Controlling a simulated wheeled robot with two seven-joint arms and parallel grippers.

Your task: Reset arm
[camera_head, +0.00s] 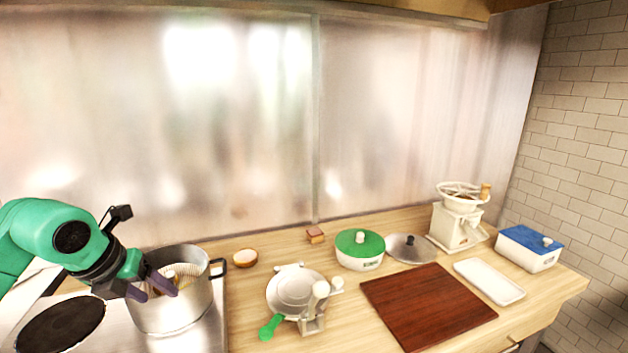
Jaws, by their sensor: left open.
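My left arm comes in from the left and is green with a black wrist. My left gripper (156,290) is open, with its purple-grey fingers at the mouth of a steel pot (182,316). Something pale and ribbed with a yellowish part shows inside the pot, close to the fingers. I cannot tell whether the fingers touch it. My right gripper is not in view.
The pot stands beside a dark burner (60,324). Rightward on the counter are a small bowl (245,258), a green-handled metal device (294,292), a green-lidded container (359,251), a lid (410,249), a brown board (428,306), a grinder (457,222), a white tray (489,281) and a blue-lidded box (529,249).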

